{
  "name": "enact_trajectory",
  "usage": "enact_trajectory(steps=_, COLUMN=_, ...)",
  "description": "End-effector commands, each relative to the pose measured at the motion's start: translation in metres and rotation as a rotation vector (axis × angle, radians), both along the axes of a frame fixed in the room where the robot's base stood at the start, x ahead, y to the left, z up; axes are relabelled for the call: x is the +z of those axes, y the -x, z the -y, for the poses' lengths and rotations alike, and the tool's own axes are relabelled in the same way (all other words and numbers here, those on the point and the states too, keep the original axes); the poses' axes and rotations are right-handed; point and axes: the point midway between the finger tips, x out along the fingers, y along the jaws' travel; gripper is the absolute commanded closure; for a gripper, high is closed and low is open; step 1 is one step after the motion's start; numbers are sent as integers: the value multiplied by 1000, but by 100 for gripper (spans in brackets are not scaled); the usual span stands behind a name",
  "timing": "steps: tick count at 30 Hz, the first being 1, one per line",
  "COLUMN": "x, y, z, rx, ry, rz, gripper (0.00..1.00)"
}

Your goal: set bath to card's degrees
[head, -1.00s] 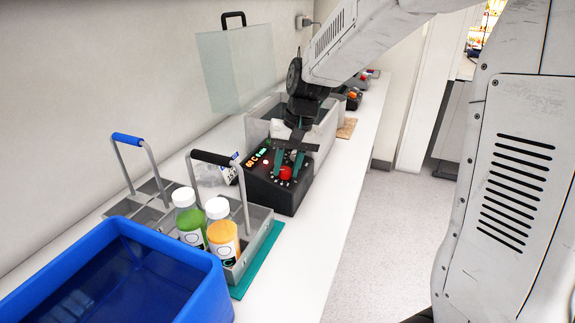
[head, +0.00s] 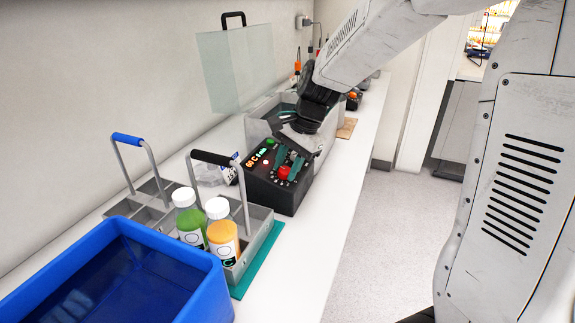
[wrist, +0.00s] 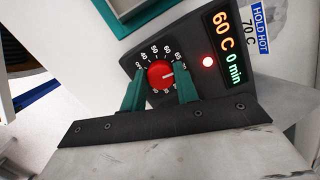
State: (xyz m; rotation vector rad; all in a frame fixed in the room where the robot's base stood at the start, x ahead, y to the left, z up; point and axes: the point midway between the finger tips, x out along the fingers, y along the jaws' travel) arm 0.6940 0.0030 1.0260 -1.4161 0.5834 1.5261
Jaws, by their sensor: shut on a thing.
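The bath's black control box (head: 268,188) shows orange "60 C" and green "0 min" on its display (wrist: 226,45). The knob also shows in the head view (head: 284,173). My gripper (wrist: 159,86) is shut on the knob, one green finger on each side. The card (wrist: 265,25) beside the box reads "HOLD HOT" and "70 C". In the head view the card (head: 235,166) is partly hidden behind the box.
The grey bath tank (head: 256,130) stands behind the box, under my arm. In front are a wire-handled grey carrier (head: 262,222) with a green bottle (head: 189,216) and an orange bottle (head: 223,230), and a blue tub (head: 205,284). A clear lid (head: 236,70) stands upright behind.

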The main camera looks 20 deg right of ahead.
Motion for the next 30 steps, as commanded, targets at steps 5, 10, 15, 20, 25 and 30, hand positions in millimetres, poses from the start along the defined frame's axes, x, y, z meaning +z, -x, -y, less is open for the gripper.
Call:
enact_trajectory(steps=5, x=0, y=0, z=0, rx=-83, ry=-15, rz=-15, gripper=92)
enact_trajectory(steps=10, x=0, y=0, z=0, rx=-130, ry=-24, rz=-23, gripper=92)
enact_trajectory(steps=15, x=1, y=0, z=0, rx=-151, ry=-28, rz=-27, gripper=92)
enact_trajectory(steps=20, x=1, y=0, z=0, rx=-154, ry=-29, rz=-27, gripper=92)
enact_trajectory(steps=25, x=1, y=0, z=0, rx=-153, ry=-29, rz=-27, gripper=92)
enact_trajectory(steps=30, x=1, y=0, z=0, rx=-153, ry=-29, rz=-27, gripper=48)
